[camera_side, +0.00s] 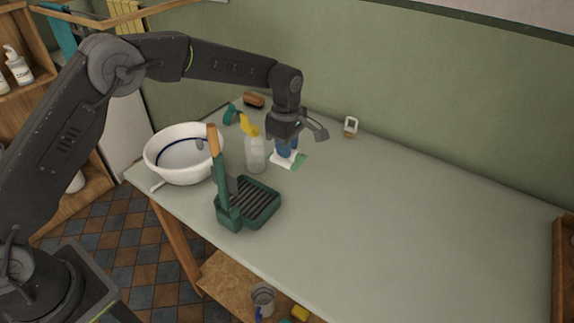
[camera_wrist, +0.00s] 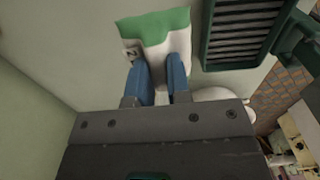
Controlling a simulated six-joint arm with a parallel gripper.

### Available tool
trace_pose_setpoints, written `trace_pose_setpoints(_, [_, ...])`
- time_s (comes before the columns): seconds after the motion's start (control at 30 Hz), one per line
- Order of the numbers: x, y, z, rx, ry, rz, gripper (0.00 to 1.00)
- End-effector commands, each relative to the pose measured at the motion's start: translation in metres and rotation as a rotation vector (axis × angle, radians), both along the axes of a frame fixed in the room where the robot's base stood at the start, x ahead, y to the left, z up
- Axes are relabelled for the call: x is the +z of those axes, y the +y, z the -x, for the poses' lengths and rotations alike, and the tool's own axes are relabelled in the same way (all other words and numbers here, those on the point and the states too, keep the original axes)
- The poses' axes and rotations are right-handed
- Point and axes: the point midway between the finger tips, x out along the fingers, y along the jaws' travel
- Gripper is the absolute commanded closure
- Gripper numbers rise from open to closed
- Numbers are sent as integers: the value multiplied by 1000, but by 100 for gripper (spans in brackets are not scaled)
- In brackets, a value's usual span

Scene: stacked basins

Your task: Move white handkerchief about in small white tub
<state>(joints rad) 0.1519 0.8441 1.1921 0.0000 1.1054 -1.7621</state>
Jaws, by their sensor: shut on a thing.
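The white handkerchief with a green border (camera_side: 296,160) is on the grey table, to the right of the spray bottle and outside the tub. In the wrist view the handkerchief (camera_wrist: 165,38) spreads out beyond my blue fingertips. My gripper (camera_side: 285,152) points down and is shut on the handkerchief close to the tabletop. In the wrist view my gripper (camera_wrist: 159,68) has its cloth pinched between two blue fingers. The white tub (camera_side: 206,172) with a dark blue line inside stands at the table's left end. Part of its inside is hidden by an upright tool.
A clear spray bottle with a yellow top (camera_side: 255,153) stands between tub and gripper. A brush (camera_side: 254,100) and small white item (camera_side: 351,127) lie near the wall. The table's right side is clear.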

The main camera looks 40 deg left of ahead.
Motion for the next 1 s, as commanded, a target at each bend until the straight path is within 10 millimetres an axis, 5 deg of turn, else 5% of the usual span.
trace_pose_setpoints(0.2, [75,0,-1,0,-8,2,100])
trace_pose_setpoints(0.57, [152,0,0,0,-4,1,100])
trace_pose_setpoints(1.0, [153,105,14,8,1,0,100])
